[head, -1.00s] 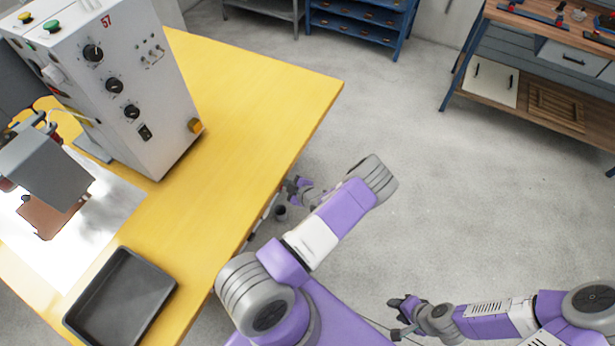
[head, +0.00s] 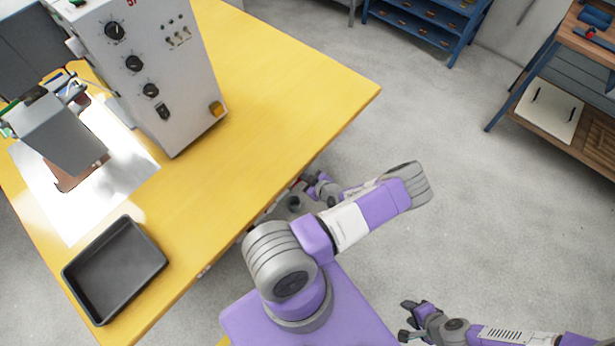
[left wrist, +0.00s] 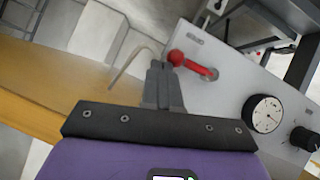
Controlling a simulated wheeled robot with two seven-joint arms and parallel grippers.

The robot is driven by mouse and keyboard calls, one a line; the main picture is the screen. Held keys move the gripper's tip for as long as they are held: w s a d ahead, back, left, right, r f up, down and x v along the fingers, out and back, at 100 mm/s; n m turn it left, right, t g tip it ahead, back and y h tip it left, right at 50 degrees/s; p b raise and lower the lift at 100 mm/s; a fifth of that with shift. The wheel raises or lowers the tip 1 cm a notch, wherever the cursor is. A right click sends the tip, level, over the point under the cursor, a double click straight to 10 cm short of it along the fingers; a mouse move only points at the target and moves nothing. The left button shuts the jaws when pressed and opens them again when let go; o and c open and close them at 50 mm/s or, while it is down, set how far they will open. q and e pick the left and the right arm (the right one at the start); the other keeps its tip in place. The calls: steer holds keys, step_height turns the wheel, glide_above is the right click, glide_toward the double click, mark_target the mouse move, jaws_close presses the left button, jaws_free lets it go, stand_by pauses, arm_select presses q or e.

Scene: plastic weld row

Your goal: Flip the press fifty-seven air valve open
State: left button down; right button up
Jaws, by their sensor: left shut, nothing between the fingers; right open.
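In the left wrist view a red valve lever (left wrist: 192,65) with a rounded end sits on a light grey panel, running down to the right to its pivot. My left gripper (left wrist: 163,70) is shut and empty, its fingertips close beside the lever's rounded end; I cannot tell whether they touch. In the head view my left gripper (head: 308,182) is low beside the yellow table's edge, and the valve is not visible there. The white press (head: 170,75) stands on the table. My right gripper (head: 407,318) is open and empty above the floor at lower right.
A round gauge (left wrist: 265,114) and a black knob (left wrist: 304,138) are on the panel right of the lever. A thin pale tube (left wrist: 132,66) curves left of my fingers. A black tray (head: 115,270) lies on the yellow table (head: 290,95).

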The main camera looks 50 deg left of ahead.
arm_select(q)
steer(key=shift+w+f, duration=0.15)
steer(key=shift+f, duration=0.05)
stand_by(0.5)
steer(key=w+d+r+p, duration=0.3)
steer(key=w+d+r, duration=0.1)
steer(key=d+r, duration=0.4)
steer(key=shift+d+r+p, duration=0.2)
steer(key=shift+r+p, duration=0.15)
steer(key=shift+r, duration=0.35)
